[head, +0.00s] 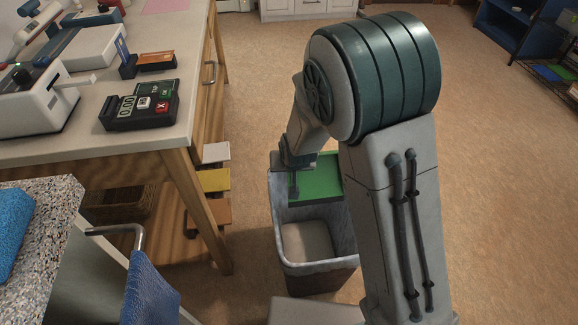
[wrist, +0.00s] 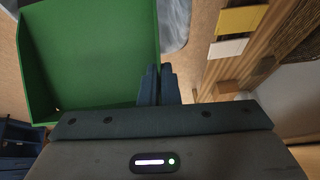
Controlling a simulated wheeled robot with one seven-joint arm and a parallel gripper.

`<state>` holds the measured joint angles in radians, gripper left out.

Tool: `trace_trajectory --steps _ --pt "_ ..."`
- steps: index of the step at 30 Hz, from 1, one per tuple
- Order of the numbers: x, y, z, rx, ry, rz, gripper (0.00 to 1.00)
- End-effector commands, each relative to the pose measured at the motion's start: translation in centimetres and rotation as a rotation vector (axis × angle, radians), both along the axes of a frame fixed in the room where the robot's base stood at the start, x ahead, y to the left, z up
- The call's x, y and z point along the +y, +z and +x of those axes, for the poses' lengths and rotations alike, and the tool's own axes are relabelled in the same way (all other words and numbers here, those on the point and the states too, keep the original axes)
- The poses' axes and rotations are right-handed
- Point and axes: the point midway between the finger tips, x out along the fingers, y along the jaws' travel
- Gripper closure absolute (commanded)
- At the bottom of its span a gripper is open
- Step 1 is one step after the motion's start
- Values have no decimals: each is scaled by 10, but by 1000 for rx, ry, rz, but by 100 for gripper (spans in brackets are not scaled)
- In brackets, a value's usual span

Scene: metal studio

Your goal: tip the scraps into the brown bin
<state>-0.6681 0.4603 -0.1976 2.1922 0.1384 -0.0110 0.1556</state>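The bin (head: 313,273) stands on the floor, brown outside with a grey lining over its rim. Its visible pale bottom looks bare. A green tray (head: 323,184) is over the bin's far part; in the wrist view the tray (wrist: 90,50) fills the upper left, with raised walls. My gripper (wrist: 159,84) has its fingers close together at the tray's side wall and appears to grip it. In the head view my gripper (head: 295,181) is partly hidden by my arm. I see no clear scraps, only a tiny light speck at the tray's edge.
A wooden workbench (head: 185,140) with a card terminal (head: 142,104) stands left of the bin. Coloured boards (head: 214,181) stick out beneath it. Floor beyond the bin is clear.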

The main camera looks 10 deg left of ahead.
Motion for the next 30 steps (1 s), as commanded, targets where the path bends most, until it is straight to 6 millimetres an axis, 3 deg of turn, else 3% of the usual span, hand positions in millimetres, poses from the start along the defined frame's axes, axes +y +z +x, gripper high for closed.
trace_trajectory --steps 11,30 --pt "0 3 1 9 0 -3 100" --pt "0 39 1 342 -1 -96 100"
